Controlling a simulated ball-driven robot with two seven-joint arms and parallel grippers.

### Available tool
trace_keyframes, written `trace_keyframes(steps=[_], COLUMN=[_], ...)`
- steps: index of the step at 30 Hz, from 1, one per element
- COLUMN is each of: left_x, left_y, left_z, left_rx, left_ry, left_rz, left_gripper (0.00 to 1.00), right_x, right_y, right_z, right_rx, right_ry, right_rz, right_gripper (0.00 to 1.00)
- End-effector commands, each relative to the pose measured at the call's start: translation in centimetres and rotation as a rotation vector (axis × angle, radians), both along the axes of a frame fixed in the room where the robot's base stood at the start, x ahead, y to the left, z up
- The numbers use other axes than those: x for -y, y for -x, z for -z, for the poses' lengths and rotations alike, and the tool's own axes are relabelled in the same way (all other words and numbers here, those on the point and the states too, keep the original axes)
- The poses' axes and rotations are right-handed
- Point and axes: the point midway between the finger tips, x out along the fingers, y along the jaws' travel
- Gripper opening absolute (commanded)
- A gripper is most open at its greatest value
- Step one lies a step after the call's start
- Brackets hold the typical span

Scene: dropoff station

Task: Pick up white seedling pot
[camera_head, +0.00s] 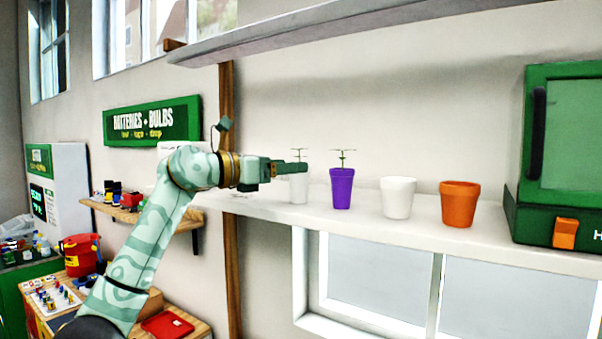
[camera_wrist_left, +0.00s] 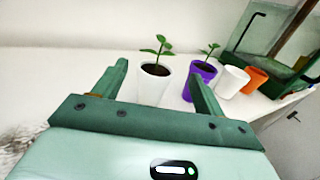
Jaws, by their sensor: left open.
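The white seedling pot (camera_head: 299,189) stands on the white shelf at the left of a row, with a small green seedling. In the head view my left gripper (camera_head: 290,168) is in front of its upper part and hides some of it. In the left wrist view the white seedling pot (camera_wrist_left: 152,88) stands upright ahead, between the lines of the two fingers, nearer the camera than the other pots. My left gripper (camera_wrist_left: 160,80) is open and nothing is held in it. I cannot tell whether a finger touches the pot. My right gripper is in neither view.
A purple seedling pot (camera_head: 341,189) stands just right of the white one, close to the right finger in the wrist view. An empty white pot (camera_head: 398,198), an orange pot (camera_head: 459,204) and a green glass-fronted box (camera_head: 566,150) follow. An upper shelf (camera_head: 330,30) hangs above.

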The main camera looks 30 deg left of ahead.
Motion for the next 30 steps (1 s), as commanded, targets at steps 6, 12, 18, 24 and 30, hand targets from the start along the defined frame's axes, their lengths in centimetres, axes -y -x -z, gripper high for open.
trace_keyframes(steps=[6, 12, 18, 24, 30], left_x=[1.0, 2.5, 3.0, 3.0, 3.0], left_y=[-1.7, -4.6, -5.6, -5.6, -5.5], left_z=[0.0, 0.2, 0.6, 0.7, 0.6], left_rx=[-0.001, 0.0, 0.001, 0.001, 0.001], left_ry=[0.002, 0.002, -0.001, -0.002, -0.002], left_rz=[0.001, 0.002, -0.001, -0.001, -0.001], left_gripper=[0.71, 0.71, 0.71, 0.55, 0.22], right_x=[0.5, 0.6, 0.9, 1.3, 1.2], right_y=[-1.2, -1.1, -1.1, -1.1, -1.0], right_z=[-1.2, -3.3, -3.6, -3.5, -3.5], right_rx=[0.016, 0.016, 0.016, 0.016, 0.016], right_ry=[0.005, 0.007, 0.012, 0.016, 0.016], right_rz=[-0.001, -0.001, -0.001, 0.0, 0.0], right_gripper=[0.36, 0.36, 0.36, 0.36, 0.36])
